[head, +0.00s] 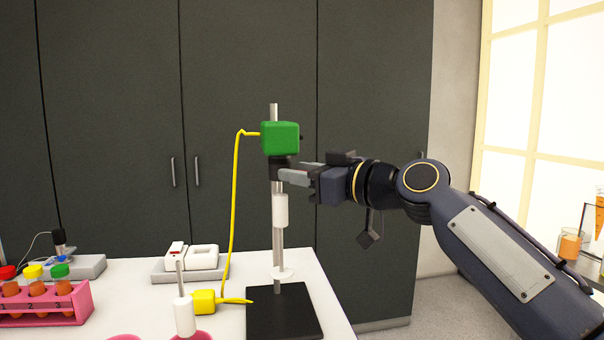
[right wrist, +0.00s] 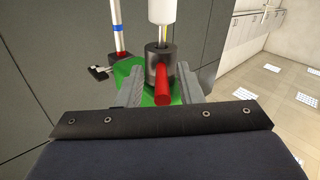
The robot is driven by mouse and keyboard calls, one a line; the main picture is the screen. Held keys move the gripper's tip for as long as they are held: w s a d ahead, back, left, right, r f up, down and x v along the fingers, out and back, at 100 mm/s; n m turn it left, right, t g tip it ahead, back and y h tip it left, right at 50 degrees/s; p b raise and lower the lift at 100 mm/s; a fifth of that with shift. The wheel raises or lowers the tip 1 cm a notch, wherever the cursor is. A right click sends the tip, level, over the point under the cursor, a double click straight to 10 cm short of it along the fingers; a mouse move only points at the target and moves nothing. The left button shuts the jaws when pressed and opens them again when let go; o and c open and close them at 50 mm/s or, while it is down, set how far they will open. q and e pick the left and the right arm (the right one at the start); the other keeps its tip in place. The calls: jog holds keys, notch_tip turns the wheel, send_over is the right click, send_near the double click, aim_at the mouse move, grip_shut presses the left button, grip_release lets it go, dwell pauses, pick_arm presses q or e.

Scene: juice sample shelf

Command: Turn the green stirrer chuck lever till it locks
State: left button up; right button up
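The green stirrer (head: 280,138) is mounted on an upright metal rod (head: 274,112) above a black base plate (head: 284,312). Its black chuck (head: 280,168) sits below the green housing, with a white stirring piece (head: 280,210) hanging under it. In the right wrist view the chuck (right wrist: 158,58) carries a red lever (right wrist: 162,84) pointing toward the camera. My right gripper (right wrist: 162,88) is open around the lever, one finger on each side with gaps visible. In the head view my right gripper (head: 292,174) reaches the chuck from the right and hides the lever. My left gripper is not in view.
A yellow cable (head: 235,200) runs from the stirrer to a yellow box (head: 204,301) on the white table (head: 130,290). A pink tube rack (head: 45,304) stands at left, a white device (head: 203,257) behind. Another white stirring piece (head: 184,317) stands at the front.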

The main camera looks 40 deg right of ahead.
jog(key=v, duration=0.7)
jog(key=shift+s, duration=0.4)
dwell(0.3)
